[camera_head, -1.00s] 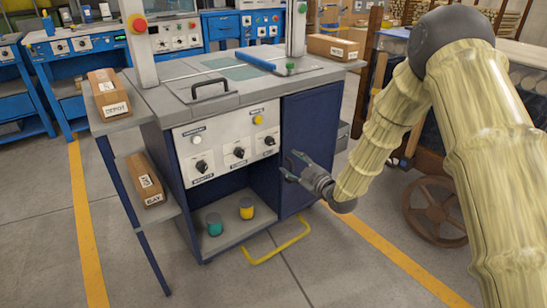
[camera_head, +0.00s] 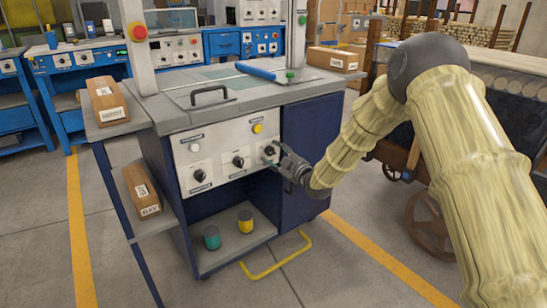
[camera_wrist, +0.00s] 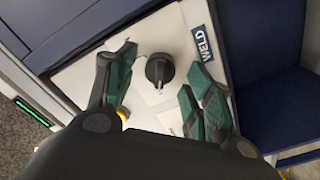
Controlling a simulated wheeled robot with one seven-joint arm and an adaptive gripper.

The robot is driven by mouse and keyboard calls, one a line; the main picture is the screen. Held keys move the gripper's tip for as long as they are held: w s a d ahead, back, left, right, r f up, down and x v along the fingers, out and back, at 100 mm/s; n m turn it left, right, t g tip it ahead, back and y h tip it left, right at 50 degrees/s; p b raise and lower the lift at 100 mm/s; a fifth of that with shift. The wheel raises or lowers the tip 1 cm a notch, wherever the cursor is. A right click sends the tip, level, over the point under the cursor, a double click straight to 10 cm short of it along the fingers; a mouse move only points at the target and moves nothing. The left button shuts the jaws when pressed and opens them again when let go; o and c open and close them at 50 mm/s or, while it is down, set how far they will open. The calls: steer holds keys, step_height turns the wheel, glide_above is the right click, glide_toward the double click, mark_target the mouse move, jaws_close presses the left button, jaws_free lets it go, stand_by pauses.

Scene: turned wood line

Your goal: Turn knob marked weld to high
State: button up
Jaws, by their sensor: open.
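The black knob (camera_wrist: 159,70) sits on a pale panel in the wrist view, beside a blue label reading WELD (camera_wrist: 202,43). It is the rightmost knob on the front of the grey machine (camera_head: 215,150) in the head view. My gripper (camera_head: 273,155) is at that knob, with its fingers partly covering it in the head view. In the wrist view the green-padded fingers are open, one on each side of the knob, with visible gaps. I cannot read the scale marks around the knob.
Two more black knobs, the middle one (camera_head: 238,161) and the left one (camera_head: 199,176), share the panel. A yellow button (camera_head: 257,128) is just above my gripper. Teal (camera_head: 211,238) and yellow (camera_head: 246,221) cups stand on the shelf below. A yellow floor bar (camera_head: 275,262) sticks out in front.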

steer(key=shift+w+a, duration=0.35)
steer(key=shift+w, duration=0.05)
steer(key=c, duration=1)
